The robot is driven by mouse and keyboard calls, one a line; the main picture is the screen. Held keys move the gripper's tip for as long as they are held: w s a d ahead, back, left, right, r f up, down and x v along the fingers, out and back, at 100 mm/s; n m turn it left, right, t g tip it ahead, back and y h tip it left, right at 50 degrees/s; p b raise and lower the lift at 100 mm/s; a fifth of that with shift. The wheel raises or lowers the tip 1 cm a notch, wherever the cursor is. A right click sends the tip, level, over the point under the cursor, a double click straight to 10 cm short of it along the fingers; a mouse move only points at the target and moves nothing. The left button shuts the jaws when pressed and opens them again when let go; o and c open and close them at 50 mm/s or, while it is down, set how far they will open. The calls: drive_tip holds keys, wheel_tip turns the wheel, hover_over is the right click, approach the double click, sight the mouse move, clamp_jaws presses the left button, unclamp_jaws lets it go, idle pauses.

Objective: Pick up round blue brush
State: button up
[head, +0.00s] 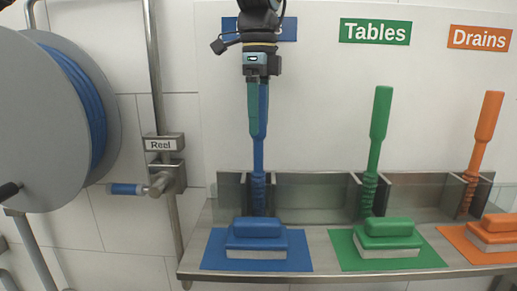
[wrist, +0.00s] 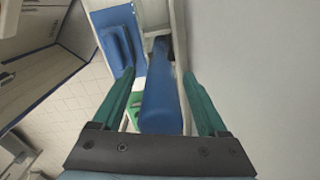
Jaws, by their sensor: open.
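The round blue brush (head: 258,165) stands upright in a slot of the steel rack, handle up, its ridged lower part at the rack. My gripper (head: 256,130) points down over its handle, with teal fingers. In the wrist view, my gripper (wrist: 158,76) is open and the blue handle (wrist: 161,100) lies between the two fingers, with a gap visible on each side. The top of the handle is partly hidden by a finger in the head view.
A blue block brush (head: 256,238) sits on a blue mat (head: 215,255) in front. Green (head: 380,125) and orange (head: 486,130) upright brushes stand to the right. A hose reel (head: 45,120) and a vertical pipe (head: 156,75) are on the left. The white wall is close behind.

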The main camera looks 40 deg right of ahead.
drive_tip(key=shift+f, duration=0.1)
clamp_jaws()
idle(0.6)
